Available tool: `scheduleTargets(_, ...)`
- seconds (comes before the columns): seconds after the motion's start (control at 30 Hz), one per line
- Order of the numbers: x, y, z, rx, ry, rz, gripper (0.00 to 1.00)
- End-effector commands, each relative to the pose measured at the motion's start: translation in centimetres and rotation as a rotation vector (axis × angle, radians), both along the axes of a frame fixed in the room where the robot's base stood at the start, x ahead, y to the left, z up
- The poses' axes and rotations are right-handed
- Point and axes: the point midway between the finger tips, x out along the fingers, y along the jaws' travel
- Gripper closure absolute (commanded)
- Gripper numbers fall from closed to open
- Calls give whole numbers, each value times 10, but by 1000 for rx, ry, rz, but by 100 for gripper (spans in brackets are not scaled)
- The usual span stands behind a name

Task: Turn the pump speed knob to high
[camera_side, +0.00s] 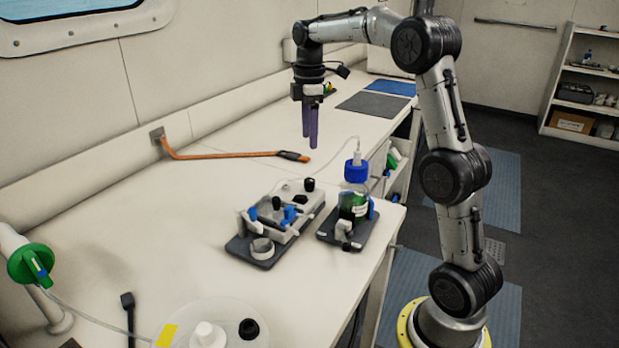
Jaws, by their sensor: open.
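My gripper (310,141) hangs with its two purple fingers pointing down, open and empty, above the bench behind the small apparatus. The apparatus (285,222) is a pale block on a dark base, with blue parts and a clear ring at its front. Another black knob (249,329) sits on a clear round lid at the front. I cannot tell which is the pump speed knob; no markings are readable. My gripper is apart from all of them.
A green valve wheel (30,265) is at the left. The bench (175,240) is clear left of the apparatus.

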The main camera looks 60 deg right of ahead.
Motion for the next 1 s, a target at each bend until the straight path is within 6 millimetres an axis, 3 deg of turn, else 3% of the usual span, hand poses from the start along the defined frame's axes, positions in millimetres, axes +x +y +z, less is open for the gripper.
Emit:
scheduleTargets(0.4, -1, 1, -80, 3, 6, 1, 34)
scheduleTargets(0.6, -1, 1, -110, 2, 4, 1, 34)
scheduleTargets(0.8, -1, 1, -125, 1, 3, 1, 34)
scheduleTargets(1.0, 0, 1, -127, 0, 1, 1, 34)
